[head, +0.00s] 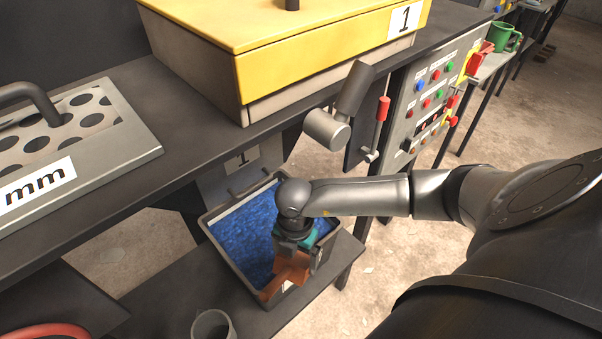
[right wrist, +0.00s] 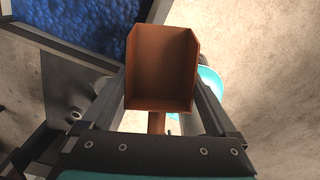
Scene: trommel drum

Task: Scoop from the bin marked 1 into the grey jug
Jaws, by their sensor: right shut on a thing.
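The bin marked 1 (head: 247,283) is a grey open box on the low shelf, holding blue granules (head: 240,244). The blue granules also show at the upper left of the right wrist view (right wrist: 85,28). My right gripper (head: 292,256) is over the bin's right part, shut on an orange-brown scoop (head: 288,272). In the right wrist view the scoop (right wrist: 161,62) shows no granules inside, and its handle runs between the fingers. The grey jug (head: 212,325) stands at the bottom edge of the head view, partly cut off. My left gripper is not in view.
A yellow-topped housing marked 1 (head: 285,55) is on the bench above the bin. A grey lever (head: 345,105) juts out near my right arm. A control panel (head: 435,90) is at right. A perforated tray (head: 70,145) is at left. A teal round thing (right wrist: 211,82) is partly hidden.

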